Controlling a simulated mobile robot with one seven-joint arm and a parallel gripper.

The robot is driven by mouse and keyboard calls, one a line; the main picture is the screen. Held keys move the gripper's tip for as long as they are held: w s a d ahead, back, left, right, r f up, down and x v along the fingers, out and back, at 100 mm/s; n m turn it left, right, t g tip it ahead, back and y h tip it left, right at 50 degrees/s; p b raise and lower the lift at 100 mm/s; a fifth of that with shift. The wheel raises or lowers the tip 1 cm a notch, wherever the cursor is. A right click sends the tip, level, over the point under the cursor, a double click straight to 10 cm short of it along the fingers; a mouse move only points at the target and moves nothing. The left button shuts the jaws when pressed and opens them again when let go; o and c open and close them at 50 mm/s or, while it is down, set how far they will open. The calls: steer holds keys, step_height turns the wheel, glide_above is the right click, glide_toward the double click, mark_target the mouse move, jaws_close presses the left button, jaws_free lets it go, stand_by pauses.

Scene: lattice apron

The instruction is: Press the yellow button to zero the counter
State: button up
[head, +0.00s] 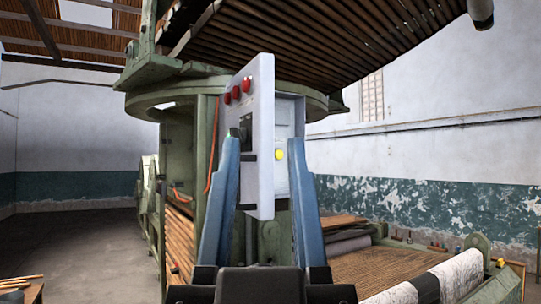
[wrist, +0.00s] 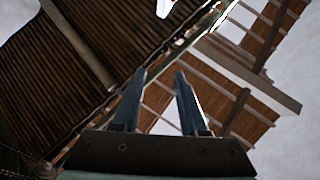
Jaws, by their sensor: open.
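The yellow button (head: 280,154) is a small round knob on the pale right-hand side of a grey control box (head: 263,110), which hangs on the green machine. My gripper (head: 262,143) is in front of the box in the head view, its two blue fingers upright and wide apart. The yellow button shows between the fingers, close to the right fingertip. I cannot tell how far the fingertips are from it. In the wrist view my open gripper (wrist: 160,71) points up at the slatted wood and roof, with nothing between the fingers. The button is not visible there. I cannot make out the counter.
Several red knobs (head: 236,92) and a dark fitting sit on the box's left face. A slatted wooden structure (head: 330,40) overhangs the box. A green column (head: 205,150) stands behind it, and a roller (head: 440,280) lies at lower right. Open floor (head: 75,245) shows at left.

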jaws_close()
stand_by(1.5)
